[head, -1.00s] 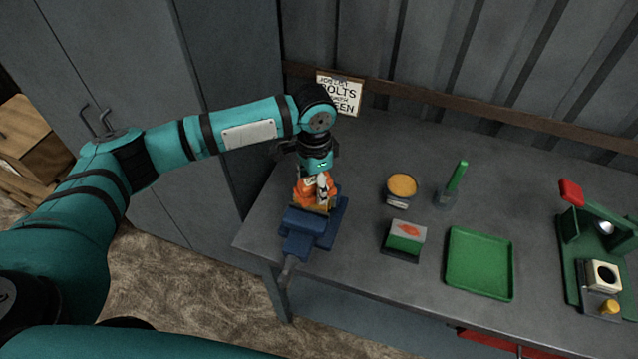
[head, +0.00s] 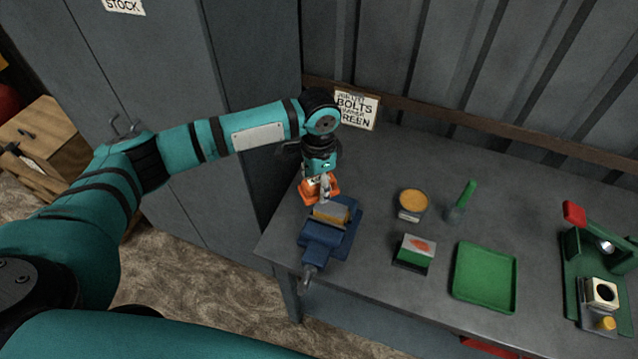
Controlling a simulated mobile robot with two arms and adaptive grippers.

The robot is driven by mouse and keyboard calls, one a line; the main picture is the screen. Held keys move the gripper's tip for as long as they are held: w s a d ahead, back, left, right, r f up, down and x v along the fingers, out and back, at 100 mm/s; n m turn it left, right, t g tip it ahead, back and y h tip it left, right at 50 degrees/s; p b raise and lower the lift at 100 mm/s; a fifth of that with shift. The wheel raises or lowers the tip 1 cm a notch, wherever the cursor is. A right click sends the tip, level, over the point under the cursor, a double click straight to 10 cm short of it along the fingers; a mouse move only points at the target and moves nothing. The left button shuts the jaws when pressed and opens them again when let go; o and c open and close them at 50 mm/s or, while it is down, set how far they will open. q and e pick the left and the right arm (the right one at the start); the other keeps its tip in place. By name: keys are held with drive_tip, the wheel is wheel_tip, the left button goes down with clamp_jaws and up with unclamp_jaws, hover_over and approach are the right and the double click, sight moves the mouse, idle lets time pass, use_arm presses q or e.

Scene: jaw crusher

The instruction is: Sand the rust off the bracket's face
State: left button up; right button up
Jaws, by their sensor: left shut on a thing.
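A blue vise (head: 324,240) stands at the bench's left front edge. A tan, flat-faced piece, apparently the bracket (head: 332,213), sits in its jaws; how much rust is on its face is too small to tell. My left gripper (head: 322,186) is shut on an orange tool (head: 312,191), apparently the sander. It holds the tool just behind and to the left of the bracket, and a small gap seems to show between them. The fingers partly hide the tool. My right gripper is not in view.
On the bench (head: 400,150) stand an orange-topped tin (head: 411,204), a green-handled brush in a jar (head: 460,200), a small green-and-white box (head: 415,252), a green tray (head: 485,277) and a green press (head: 590,260). A sign (head: 357,108) leans behind the gripper. The back middle is clear.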

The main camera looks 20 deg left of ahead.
sight(317, 179)
use_arm(q)
drive_tip(key=shift+w+a+r+p, duration=0.1)
drive_tip(key=shift+a+r+p, duration=0.05)
drive_tip(key=shift+r+p, duration=0.4)
drive_tip(key=shift+a+r+p, duration=0.15)
drive_tip(key=shift+r+p, duration=0.15)
drive_tip(key=shift+r, duration=0.7)
drive_tip(key=shift+d+r, duration=0.2)
drive_tip(key=shift+a+f, duration=0.1)
